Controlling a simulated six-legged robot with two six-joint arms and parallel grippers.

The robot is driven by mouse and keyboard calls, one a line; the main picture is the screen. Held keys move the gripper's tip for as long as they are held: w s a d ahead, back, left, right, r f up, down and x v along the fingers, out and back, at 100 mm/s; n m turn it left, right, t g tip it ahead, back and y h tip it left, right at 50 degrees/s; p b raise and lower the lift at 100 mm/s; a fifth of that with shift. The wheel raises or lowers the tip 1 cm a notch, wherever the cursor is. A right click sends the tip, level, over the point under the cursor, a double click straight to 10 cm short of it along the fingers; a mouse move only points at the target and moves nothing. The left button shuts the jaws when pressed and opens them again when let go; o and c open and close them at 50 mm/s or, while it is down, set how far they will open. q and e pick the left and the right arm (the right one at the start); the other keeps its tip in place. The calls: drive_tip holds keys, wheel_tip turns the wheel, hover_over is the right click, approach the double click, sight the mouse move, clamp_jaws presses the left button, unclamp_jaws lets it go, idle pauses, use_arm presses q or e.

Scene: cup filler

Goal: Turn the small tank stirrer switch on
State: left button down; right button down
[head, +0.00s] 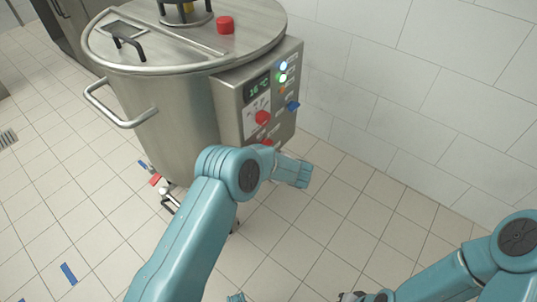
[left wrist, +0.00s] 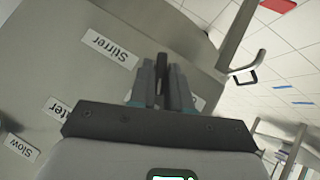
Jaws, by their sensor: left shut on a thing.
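The small tank (head: 165,115) is a steel vessel at the upper left of the head view, with a control panel (head: 258,88) on its right side. In the left wrist view, the Stirrer label (left wrist: 110,48) is on the panel at the left. My left gripper (left wrist: 162,88) is beside this label, its fingers shut on a narrow dark piece, the stirrer switch (left wrist: 162,62). The fingers hide most of the switch, so its setting cannot be told. In the head view my left arm hides the gripper. My right gripper (head: 352,296) is barely in view at the bottom edge.
A bent handle (head: 120,115) sticks out on the tank's left. A white tiled wall (head: 400,80) stands at the right. The floor in front is mostly clear.

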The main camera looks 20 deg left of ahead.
use_arm(q)
drive_tip(key=shift+w+d+m+g+y+b, duration=0.15)
drive_tip(key=shift+m+g+y+b, duration=0.35)
drive_tip(key=shift+m+g+b, duration=0.75)
use_arm(e)
drive_tip(key=shift+f+p, duration=0.4)
drive_tip(key=shift+p, duration=0.1)
use_arm(q)
drive_tip(key=shift+n+g, duration=0.25)
drive_tip(key=shift+g, duration=0.2)
use_arm(e)
drive_tip(key=shift+f, duration=0.1)
use_arm(q)
drive_tip(key=shift+w+r, duration=0.1)
drive_tip(key=c, duration=1.2)
unclamp_jaws()
drive_tip(key=shift+o, duration=0.2)
